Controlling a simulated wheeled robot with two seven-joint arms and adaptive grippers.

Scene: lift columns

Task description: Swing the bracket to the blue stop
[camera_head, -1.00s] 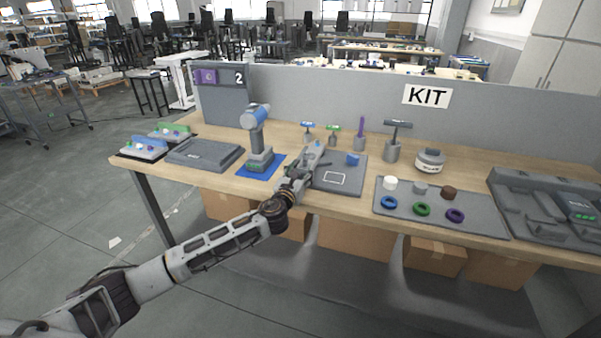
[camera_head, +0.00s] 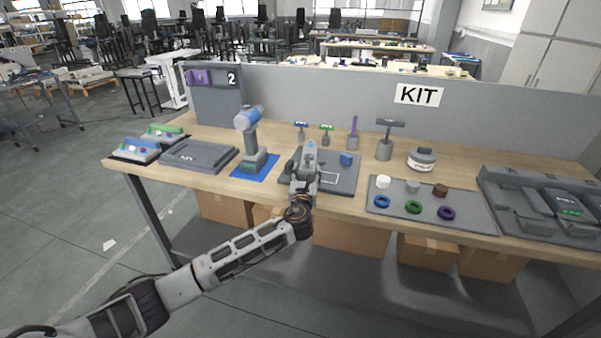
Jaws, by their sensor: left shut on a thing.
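My left gripper (camera_head: 308,157) is over the left part of the grey plate (camera_head: 345,184) on the bench. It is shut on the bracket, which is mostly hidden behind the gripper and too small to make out. My right gripper is not in view.
A blue-and-grey drill (camera_head: 250,135) stands on a blue mat left of the plate. Tools in holders (camera_head: 353,135) stand behind it. A tray (camera_head: 470,215) with coloured rings and caps lies to the right. A grey divider (camera_head: 300,100) closes off the back.

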